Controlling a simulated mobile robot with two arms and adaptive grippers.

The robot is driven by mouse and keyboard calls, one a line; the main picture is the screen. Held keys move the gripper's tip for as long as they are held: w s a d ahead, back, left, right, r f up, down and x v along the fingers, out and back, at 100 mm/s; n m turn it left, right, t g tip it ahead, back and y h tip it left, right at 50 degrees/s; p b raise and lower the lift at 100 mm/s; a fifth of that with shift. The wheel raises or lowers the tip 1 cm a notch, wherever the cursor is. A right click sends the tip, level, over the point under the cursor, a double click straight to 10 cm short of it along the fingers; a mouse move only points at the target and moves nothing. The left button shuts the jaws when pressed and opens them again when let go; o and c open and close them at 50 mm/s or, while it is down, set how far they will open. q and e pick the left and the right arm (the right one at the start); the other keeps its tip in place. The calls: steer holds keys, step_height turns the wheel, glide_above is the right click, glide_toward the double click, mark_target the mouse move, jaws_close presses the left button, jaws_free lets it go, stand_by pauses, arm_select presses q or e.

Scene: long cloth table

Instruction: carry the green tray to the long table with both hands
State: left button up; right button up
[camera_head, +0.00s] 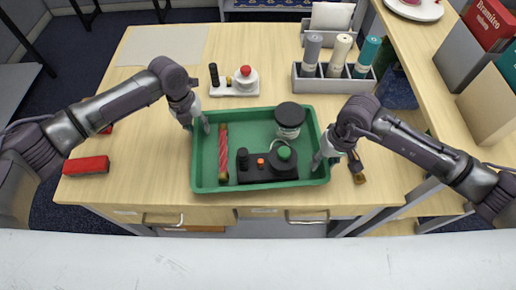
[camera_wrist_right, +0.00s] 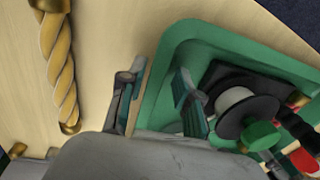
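The green tray (camera_head: 255,109) lies on the light wooden desk. It holds a red patterned stick (camera_head: 223,150), a clear jar with a black lid (camera_head: 289,116), and a black box with a green knob (camera_head: 270,164). My left gripper (camera_head: 198,124) is at the tray's left rim, its fingers apart on either side of it. My right gripper (camera_head: 324,158) is at the right rim. In the right wrist view my right gripper (camera_wrist_right: 156,104) is open, one finger outside the tray wall (camera_wrist_right: 172,55) and one inside, with a gap showing. The long cloth table is not recognisable.
A red block (camera_head: 86,166) lies at the desk's left. A white holder with a red knob (camera_head: 240,82) stands behind the tray. A grey rack of bottles (camera_head: 335,78) is at the back right. A twisted golden stick (camera_wrist_right: 60,65) lies right of the tray, partly hidden in the head view.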

arm_select(q)
steer(key=shift+f, duration=0.25)
arm_select(e)
steer(key=shift+s+f, duration=0.15)
steer(key=shift+f, duration=0.1)
arm_select(q)
jaws_close()
arm_select(e)
jaws_close()
arm_select(q)
steer(key=shift+r, duration=0.1)
